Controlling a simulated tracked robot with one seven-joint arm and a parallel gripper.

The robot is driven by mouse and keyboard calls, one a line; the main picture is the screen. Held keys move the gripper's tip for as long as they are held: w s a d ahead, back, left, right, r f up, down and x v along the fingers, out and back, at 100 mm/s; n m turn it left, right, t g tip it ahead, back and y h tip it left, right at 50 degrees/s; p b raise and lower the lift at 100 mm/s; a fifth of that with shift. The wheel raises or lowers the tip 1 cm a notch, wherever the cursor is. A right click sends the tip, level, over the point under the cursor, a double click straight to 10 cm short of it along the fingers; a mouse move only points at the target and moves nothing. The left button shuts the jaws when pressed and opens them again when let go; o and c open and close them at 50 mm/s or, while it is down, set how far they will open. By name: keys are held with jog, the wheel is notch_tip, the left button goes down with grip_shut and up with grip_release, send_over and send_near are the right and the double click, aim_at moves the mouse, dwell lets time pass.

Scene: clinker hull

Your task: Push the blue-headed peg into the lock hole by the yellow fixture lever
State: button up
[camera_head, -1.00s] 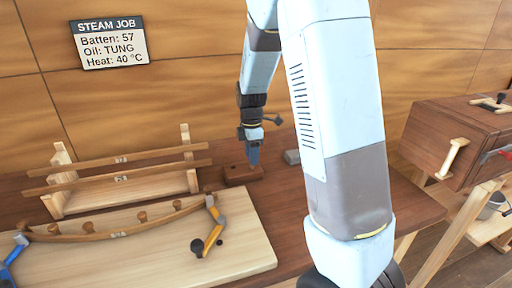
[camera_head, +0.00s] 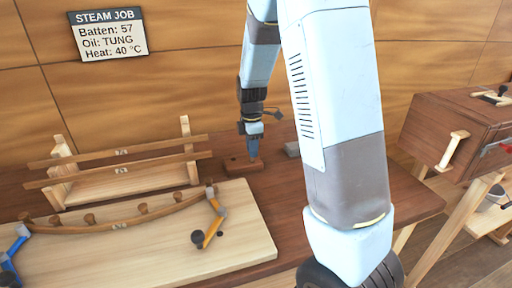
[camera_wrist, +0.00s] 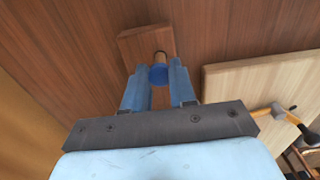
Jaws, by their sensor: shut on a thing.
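The blue-headed peg (camera_wrist: 159,76) is between my gripper's blue fingers in the wrist view, with a short length of pale wooden shaft showing beyond its head. My gripper (camera_head: 253,153) is shut on it, above a small dark wooden block (camera_head: 243,165) on the bench. I cannot tell whether the peg's tip is still in the block. The yellow fixture lever (camera_head: 212,233) is on the pale board, to the left of and nearer than my gripper. A black knob is at its near end. A small dark spot, perhaps the lock hole, is beside the lever.
A curved batten (camera_head: 120,226) lies along pegs on the pale board (camera_head: 250,240), with a blue lever (camera_head: 12,258) at its left end. A wooden rack (camera_head: 120,172) stands behind. A grey block (camera_head: 292,149) is right of my gripper. A wooden chest (camera_head: 455,130) is at right.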

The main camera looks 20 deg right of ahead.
dwell(0.3)
jog(key=shift+r, duration=2.5)
jog(key=shift+s, duration=0.1)
